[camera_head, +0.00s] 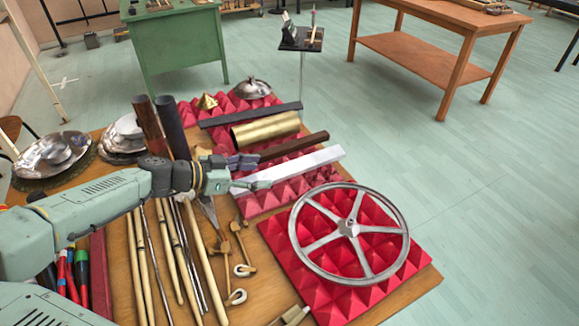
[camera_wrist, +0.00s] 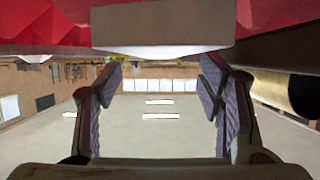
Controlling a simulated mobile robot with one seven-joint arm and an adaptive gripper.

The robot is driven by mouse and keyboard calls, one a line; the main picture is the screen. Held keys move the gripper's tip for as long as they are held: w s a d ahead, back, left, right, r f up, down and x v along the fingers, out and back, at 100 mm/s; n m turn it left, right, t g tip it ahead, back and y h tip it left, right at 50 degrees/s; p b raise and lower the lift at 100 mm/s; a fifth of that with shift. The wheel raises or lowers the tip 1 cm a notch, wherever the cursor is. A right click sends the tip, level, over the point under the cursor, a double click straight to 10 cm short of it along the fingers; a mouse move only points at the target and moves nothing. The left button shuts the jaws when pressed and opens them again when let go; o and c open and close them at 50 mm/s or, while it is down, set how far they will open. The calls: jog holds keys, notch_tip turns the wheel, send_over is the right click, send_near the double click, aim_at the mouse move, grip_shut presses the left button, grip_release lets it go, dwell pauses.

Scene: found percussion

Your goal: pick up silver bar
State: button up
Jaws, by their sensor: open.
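The silver bar (camera_head: 308,163) is a long pale bar lying across the red pyramid foam in the head view. Its left end is partly hidden by my gripper (camera_head: 256,171), which is at that end with its fingers spread. In the wrist view the bar's blunt end (camera_wrist: 160,27) fills the top middle. My gripper (camera_wrist: 160,85) shows there with its two ridged pads wide apart and nothing between them. The bar end lies roughly centred across the gap. Whether a finger touches the bar I cannot tell.
A dark brown bar (camera_head: 294,146) lies close behind the silver bar, with a brass tube (camera_head: 264,130) beyond it. A spoked metal wheel (camera_head: 348,229) lies in front on red foam. Mallets and sticks (camera_head: 170,250) cover the table's left. Two upright tubes (camera_head: 171,126) stand behind my arm.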

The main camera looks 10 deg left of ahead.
aim_at(277, 173)
jog(key=p+x, duration=0.1)
jog(key=x, duration=0.2)
jog(key=shift+w+d, duration=0.15)
jog(key=shift+d, duration=0.25)
jog(key=shift+d+f, duration=0.15)
jog(key=shift+d, duration=0.05)
